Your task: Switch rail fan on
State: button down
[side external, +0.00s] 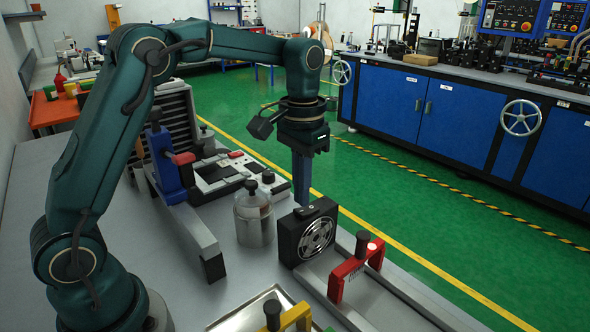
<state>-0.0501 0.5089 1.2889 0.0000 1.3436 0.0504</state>
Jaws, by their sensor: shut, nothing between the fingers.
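The rail fan (316,238) is a black box with a round silver grille. It stands upright at the end of a rail near the table edge. A small dark rocker-like part (306,212) shows on its top; I cannot tell which way it is set. My gripper (301,198) points straight down with its fingers shut and empty. In the picture its tips end just at the fan's top. I cannot tell whether they touch the fan or are above or behind it.
A red clamp with a black knob (347,272) sits on the rail right of the fan. A lidded metal pot (254,222) stands left of it. A blue upright device (165,165) and a white-black panel (222,172) stand farther left. A metal tray (232,318) lies in front.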

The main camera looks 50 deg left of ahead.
aim_at(301, 211)
jog(key=shift+f, duration=0.95)
dwell(0.5)
jog(key=shift+r, duration=3.55)
jog(key=shift+r, duration=0.1)
jog(key=s+d+r+t, duration=0.1)
jog(key=s+r+t, duration=0.2)
jog(key=s+r, duration=0.45)
jog(key=s+f+t, duration=0.2)
jog(key=s+f, duration=0.7)
jog(key=f, duration=0.1)
jog(key=shift+s+d+t, duration=0.15)
jog(key=shift+d+t, duration=0.15)
